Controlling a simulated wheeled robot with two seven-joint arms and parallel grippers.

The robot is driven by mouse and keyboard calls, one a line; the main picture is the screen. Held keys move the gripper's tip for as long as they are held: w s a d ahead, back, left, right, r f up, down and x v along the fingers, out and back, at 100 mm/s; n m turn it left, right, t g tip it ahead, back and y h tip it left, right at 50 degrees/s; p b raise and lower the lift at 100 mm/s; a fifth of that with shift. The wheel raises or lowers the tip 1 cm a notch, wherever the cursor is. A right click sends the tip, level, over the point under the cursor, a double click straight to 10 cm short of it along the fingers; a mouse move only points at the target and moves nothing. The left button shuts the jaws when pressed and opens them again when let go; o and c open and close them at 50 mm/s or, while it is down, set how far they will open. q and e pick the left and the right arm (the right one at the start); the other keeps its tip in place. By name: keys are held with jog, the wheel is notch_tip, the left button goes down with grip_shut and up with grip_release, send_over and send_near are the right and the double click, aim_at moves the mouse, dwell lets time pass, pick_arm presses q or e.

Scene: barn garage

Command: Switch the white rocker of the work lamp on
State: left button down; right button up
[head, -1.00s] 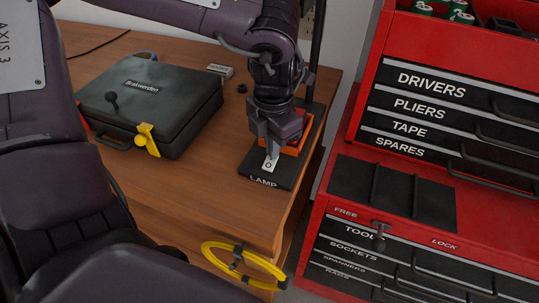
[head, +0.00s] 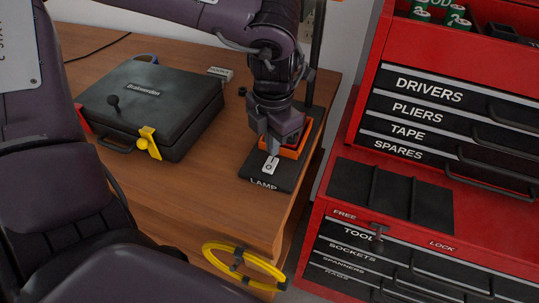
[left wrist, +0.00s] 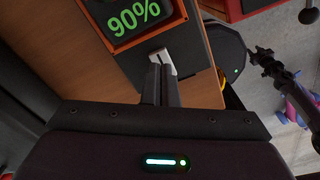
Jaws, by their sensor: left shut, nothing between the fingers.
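The work lamp's dark base (head: 282,178), marked LAMP, lies near the right end of the wooden bench. The white rocker (head: 269,167) sits on the base; its end marked O faces the front. My left gripper (head: 271,151) points down at the rocker's far end, its fingers shut and empty. In the left wrist view the shut fingertips (left wrist: 162,66) reach the white rocker (left wrist: 163,55), at or very near contact. An orange-framed display (left wrist: 140,16) reading 90% is beside it. The fingers hide part of the rocker. My right gripper is not in view.
A black case (head: 152,108) with a yellow latch (head: 148,142) lies left on the bench (head: 210,205). A yellow ring (head: 245,265) hangs at the bench's front. A red tool chest (head: 420,170) stands to the right, past a narrow gap.

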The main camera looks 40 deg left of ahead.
aim_at(272, 160)
pick_arm(q)
jog(key=shift+r+p, duration=1.3)
jog(key=shift+r, duration=0.95)
jog(key=shift+f, duration=0.1)
